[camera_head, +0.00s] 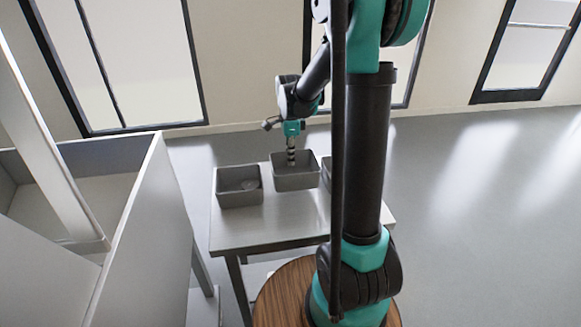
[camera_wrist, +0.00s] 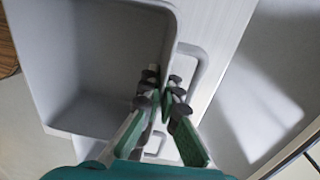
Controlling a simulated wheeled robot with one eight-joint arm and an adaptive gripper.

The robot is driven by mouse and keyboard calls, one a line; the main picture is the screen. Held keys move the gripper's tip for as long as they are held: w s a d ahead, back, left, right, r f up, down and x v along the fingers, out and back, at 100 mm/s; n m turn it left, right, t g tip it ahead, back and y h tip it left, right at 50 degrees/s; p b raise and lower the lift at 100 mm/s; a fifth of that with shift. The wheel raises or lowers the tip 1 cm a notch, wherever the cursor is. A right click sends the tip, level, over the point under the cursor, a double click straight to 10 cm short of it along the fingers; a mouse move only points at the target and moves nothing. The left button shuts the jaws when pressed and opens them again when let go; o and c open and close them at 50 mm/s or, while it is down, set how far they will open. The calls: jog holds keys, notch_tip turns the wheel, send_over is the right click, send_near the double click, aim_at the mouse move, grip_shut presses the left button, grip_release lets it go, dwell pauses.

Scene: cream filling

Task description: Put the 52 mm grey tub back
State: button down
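Several grey tubs stand in a row at the back of the metal table, and I cannot tell which is the 52 mm one. The left tub (camera_head: 227,198) has something pale inside. My gripper (camera_head: 291,160) points down at the middle tub (camera_head: 295,184). In the wrist view, a deep, empty-looking grey tub (camera_wrist: 95,60) fills the upper left. My gripper (camera_wrist: 162,85) is beside its right wall there, fingertips close together with a narrow gap. The wall seems to run between them, but whether they press on it is unclear.
Another grey tub (camera_head: 326,172) is mostly hidden behind my arm. The front of the metal table (camera_head: 270,225) is clear. A tall grey partition (camera_head: 145,240) stands to the left. Open floor (camera_head: 470,220) lies to the right.

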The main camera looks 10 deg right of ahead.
jog(key=shift+f, duration=1.9)
jog(key=c, duration=1.7)
grip_release()
jog(key=shift+f, duration=0.1)
jog(key=r, duration=1.2)
jog(key=shift+w+r, duration=0.15)
jog(key=shift+w, duration=0.2)
